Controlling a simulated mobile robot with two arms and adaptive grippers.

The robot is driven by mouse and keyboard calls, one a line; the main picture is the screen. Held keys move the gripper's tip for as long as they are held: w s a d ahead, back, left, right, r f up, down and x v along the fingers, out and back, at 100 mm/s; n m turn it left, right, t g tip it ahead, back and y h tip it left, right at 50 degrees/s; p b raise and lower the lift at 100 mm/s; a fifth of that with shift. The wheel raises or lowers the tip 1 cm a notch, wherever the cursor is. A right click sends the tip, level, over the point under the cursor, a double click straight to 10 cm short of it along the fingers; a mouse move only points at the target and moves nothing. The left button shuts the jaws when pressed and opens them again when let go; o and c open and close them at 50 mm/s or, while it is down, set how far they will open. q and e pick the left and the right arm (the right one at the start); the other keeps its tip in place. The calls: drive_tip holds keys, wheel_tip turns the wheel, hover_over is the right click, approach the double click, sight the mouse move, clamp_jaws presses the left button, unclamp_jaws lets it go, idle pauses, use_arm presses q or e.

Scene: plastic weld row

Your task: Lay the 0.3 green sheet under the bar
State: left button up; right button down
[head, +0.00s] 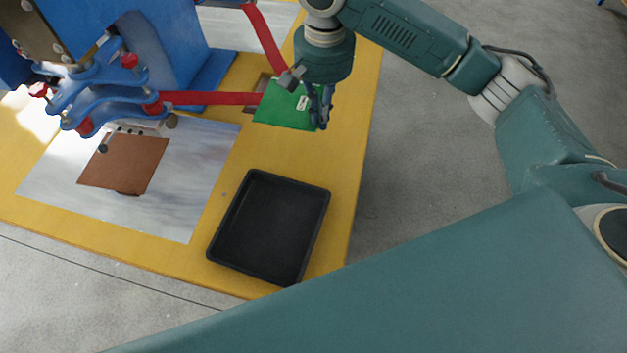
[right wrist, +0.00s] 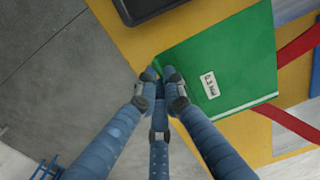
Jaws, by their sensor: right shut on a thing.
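The green sheet (head: 286,112) carries a small white label and is beside the right end of the lower red lever. The bar (head: 140,127) appears to be the pale metal piece under the blue machine head, above the metal plate (head: 200,170). A brown sheet (head: 125,165) lies on that plate, near the bar. My left gripper is not in view.
An empty black tray (head: 215,245) sits on the yellow table (head: 345,160), in front of the green sheet. Two red levers (head: 205,98) reach out from the blue machine (head: 165,50) close to the sheet. The table's right edge drops to grey floor.

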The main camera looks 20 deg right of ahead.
approach(319, 175)
drive_tip(key=shift+f+p, duration=0.3)
drive_tip(key=shift+f, duration=0.3)
drive_tip(key=shift+w+f, duration=0.1)
drive_tip(key=shift+f, duration=0.6)
wheel_tip(319, 175, down, 3)
drive_tip(key=shift+f, duration=0.45)
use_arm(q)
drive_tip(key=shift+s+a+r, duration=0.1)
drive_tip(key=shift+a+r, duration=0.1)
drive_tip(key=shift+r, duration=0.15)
use_arm(e)
drive_tip(key=shift+f, duration=0.1)
drive_tip(key=c, duration=1.9)
unclamp_jaws()
